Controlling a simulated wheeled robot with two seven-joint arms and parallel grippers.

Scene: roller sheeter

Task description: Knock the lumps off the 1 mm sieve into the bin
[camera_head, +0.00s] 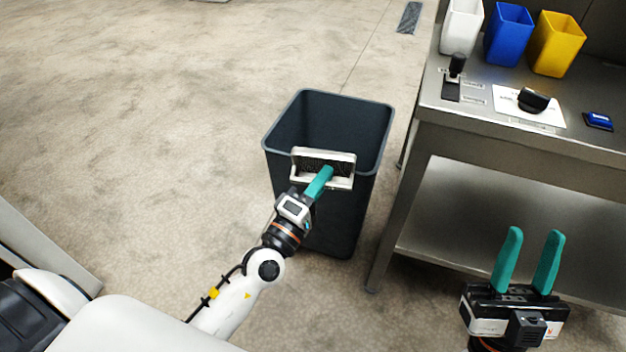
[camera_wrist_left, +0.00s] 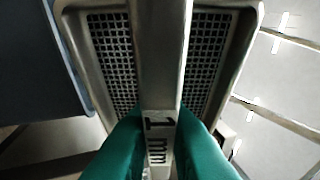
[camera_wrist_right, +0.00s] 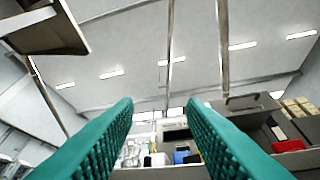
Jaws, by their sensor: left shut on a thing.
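The 1 mm sieve (camera_head: 309,157) is a rectangular metal frame with dark mesh. My left gripper (camera_head: 322,180) is shut on its handle bar, and the sieve is tilted up on edge over the near rim of the bin. In the left wrist view the sieve's mesh (camera_wrist_left: 208,60) shows on both sides of the handle, marked "1 mm", between the green fingers (camera_wrist_left: 160,140). The dark grey bin (camera_head: 345,112) stands open on the floor. I see no lumps on the visible mesh; the bin's bottom is hidden. My right gripper (camera_head: 528,262) is open and empty, right of the bin.
A steel table (camera_head: 470,118) with a lower shelf stands right of the bin. On it are white (camera_head: 461,28), blue (camera_head: 508,36) and yellow (camera_head: 556,46) containers, a black stamp (camera_head: 533,100) on paper and a blue pad (camera_head: 598,121). The floor left of the bin is clear.

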